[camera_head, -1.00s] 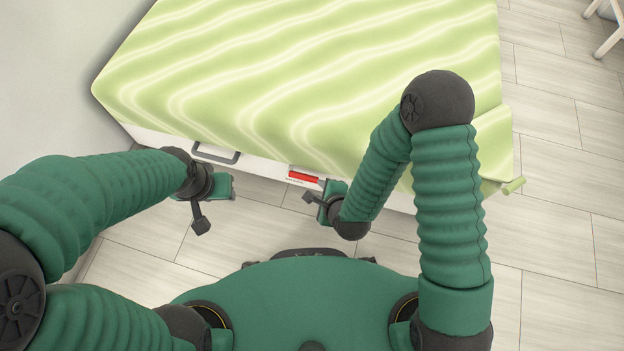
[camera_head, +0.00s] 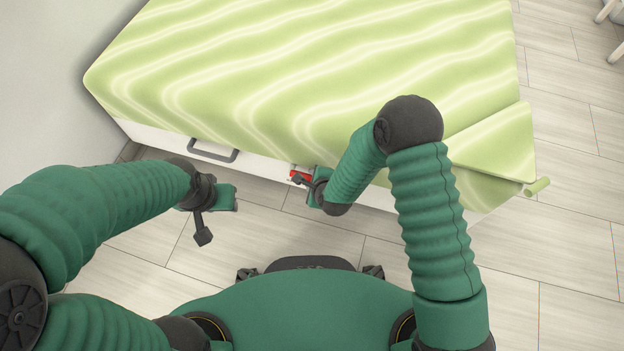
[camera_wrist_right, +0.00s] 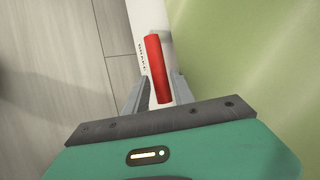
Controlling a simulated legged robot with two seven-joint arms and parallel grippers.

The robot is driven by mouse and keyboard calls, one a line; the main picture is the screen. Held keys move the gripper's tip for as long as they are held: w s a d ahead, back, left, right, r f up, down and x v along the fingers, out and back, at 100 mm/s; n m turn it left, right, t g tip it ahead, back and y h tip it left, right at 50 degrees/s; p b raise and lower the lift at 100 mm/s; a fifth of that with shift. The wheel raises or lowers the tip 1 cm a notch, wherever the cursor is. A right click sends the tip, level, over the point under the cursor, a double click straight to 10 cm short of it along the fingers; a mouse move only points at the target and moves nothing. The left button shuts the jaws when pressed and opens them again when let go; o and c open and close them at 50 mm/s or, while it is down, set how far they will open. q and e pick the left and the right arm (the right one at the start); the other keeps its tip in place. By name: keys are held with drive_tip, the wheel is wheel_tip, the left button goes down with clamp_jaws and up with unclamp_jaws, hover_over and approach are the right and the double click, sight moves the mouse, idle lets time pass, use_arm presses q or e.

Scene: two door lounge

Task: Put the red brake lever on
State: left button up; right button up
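The red brake lever (camera_head: 299,175) is on the white front side of the bed, partly hidden by my right gripper in the head view. In the right wrist view the lever (camera_wrist_right: 158,66) shows as a red bar beside small dark lettering on the white panel. My right gripper (camera_wrist_right: 159,84) is open, with one grey finger on each side of the lever's near end. I cannot tell whether either finger touches it. In the head view this gripper (camera_head: 312,184) is right at the panel. My left gripper (camera_head: 219,197) is in front of the bed, away from the lever; its fingers are unclear.
The bed (camera_head: 214,134) has a wavy light-green cover (camera_head: 290,70), which hangs down close to the lever's right side. A dark grey handle (camera_head: 213,152) is on the white side, left of the lever. Tiled floor (camera_head: 560,250) is clear at right.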

clamp_jaws()
drive_tip(key=shift+s, duration=0.1)
idle(1.1)
